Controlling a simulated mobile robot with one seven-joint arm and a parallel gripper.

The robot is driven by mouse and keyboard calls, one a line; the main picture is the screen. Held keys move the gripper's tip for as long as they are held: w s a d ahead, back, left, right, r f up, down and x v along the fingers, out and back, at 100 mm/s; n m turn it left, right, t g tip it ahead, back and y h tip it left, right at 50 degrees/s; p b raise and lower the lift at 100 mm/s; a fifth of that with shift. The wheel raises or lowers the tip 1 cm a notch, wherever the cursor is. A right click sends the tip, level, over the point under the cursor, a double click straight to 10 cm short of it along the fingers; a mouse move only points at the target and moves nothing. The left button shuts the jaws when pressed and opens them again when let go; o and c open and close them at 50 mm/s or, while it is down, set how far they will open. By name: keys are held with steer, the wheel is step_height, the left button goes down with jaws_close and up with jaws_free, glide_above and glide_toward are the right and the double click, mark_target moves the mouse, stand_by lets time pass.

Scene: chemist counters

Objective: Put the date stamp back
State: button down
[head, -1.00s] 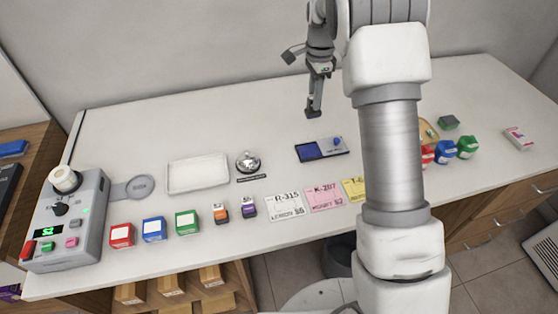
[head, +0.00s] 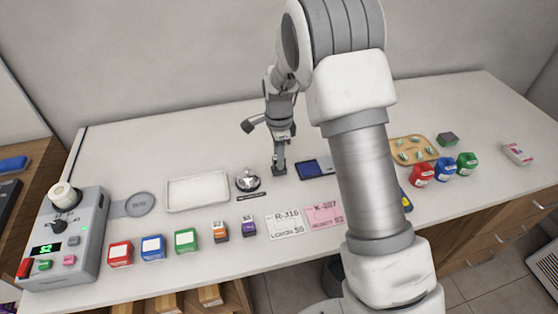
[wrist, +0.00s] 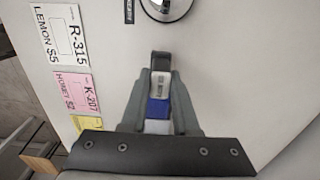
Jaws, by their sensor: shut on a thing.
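My gripper (head: 279,170) is shut on the date stamp, a small dark block at its fingertips, low over the counter between the bell and the ink pad. In the wrist view the date stamp (wrist: 160,63) shows as a black end with a grey marked part behind it, between the fingers. I cannot tell whether it touches the counter. The dark ink pad (head: 315,168) with its blue face lies just right of my gripper in the head view; its right part is hidden by my arm. Blue also shows between the fingers in the wrist view.
A silver bell (head: 248,180) stands close left of my gripper, with a white tray (head: 198,191) beyond. Label cards (head: 286,226) and small coloured boxes (head: 186,240) line the front. A tan tray (head: 414,150) and coloured bottles (head: 443,169) are right. The back counter is clear.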

steer(key=shift+f, duration=0.8)
steer(key=shift+f, duration=0.1)
steer(key=c, duration=0.7)
jaws_free()
steer(key=shift+o, duration=0.2)
